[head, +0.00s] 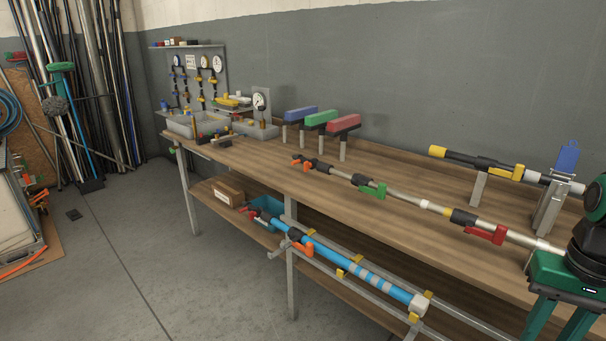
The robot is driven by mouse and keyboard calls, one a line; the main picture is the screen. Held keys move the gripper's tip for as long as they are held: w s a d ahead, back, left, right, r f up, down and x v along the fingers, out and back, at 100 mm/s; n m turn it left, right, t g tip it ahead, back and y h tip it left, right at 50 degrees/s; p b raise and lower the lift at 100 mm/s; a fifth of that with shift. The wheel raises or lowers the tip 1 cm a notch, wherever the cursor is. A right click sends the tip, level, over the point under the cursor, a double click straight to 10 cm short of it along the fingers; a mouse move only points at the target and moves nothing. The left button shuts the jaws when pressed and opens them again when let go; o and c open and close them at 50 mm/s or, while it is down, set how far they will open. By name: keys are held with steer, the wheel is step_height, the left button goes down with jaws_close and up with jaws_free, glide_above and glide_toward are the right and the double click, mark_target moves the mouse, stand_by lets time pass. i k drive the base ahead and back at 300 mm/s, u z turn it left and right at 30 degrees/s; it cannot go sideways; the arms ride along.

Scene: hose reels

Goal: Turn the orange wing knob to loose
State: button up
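An orange wing knob (303,248) sits on the blue pole (335,263), which lies on rails below the bench top. Another small orange part (307,166) is at the far end of the long silver pole (405,198) on the bench. A green wing knob (374,191) and a red wing knob (488,234) are on that same pole. My gripper (557,327) is at the lower right corner, pointing down, with its two green fingers apart. It is empty as far as shows, well away from both orange parts. The fingertips are near or past the bottom edge.
The wooden bench (260,167) runs along the wall. A second pole with yellow parts (437,152) rests on stands at the back right. Blue, green and red blocks (322,118) stand on posts. A cardboard box (228,190) is on the lower shelf.

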mark_target(307, 165)
steer(key=k, duration=1.1)
steer(key=z, duration=0.25)
steer(key=i, duration=1)
steer(key=u, duration=0.45)
steer(key=i, duration=1.05)
steer(key=u, duration=0.55)
